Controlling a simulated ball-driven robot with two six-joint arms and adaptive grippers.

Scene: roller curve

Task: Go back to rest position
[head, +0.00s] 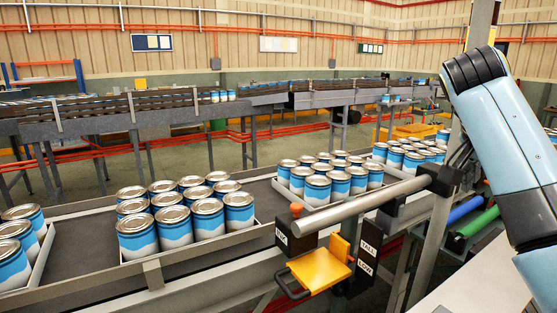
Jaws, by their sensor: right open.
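My right arm comes in at the right edge, its light blue link and black joint raised high. My right gripper (462,152) is partly hidden behind that link and shows only as a small dark shape near the post; it is open, and I see nothing held in it. My left gripper is not in view. Blue and white cans stand in trays on the conveyor, one group at left centre (137,236) and another in the middle (317,189).
A grey rod (360,204) in a black clamp (439,179) crosses in front of the conveyor near a metal post (433,240). A yellow plate (320,272) sits below it beside black labelled blocks (365,262). Blue and green rollers (478,221) lie at right.

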